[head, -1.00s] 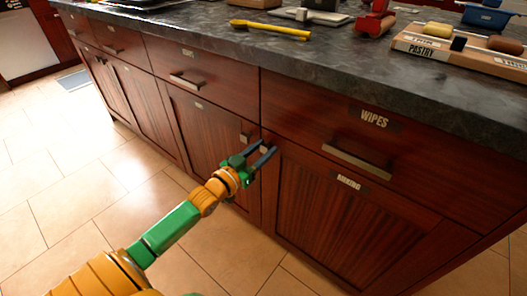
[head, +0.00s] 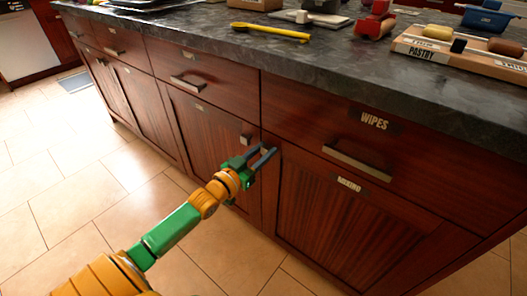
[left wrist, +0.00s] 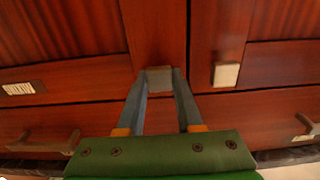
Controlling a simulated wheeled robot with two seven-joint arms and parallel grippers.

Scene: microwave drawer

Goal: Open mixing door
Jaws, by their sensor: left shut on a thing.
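The mixing door (head: 335,225) is a dark red wooden cabinet door under the wipes drawer, with its MIXING label (head: 349,185) near the top edge. It looks flush with the cabinet front. Its small square grey knob (left wrist: 159,79) sits at the door's upper left corner in the head view. My left gripper (head: 268,154) is at that corner, its two blue-grey fingers shut on the knob. In the left wrist view the fingertips (left wrist: 161,75) touch both sides of the knob. My right gripper is not in view.
A neighbouring door's knob (head: 245,140) is close by on the left; it also shows in the left wrist view (left wrist: 226,74). The wipes drawer handle (head: 356,160) is above right. The countertop (head: 200,32) holds several items. The tiled floor (head: 120,170) in front is clear.

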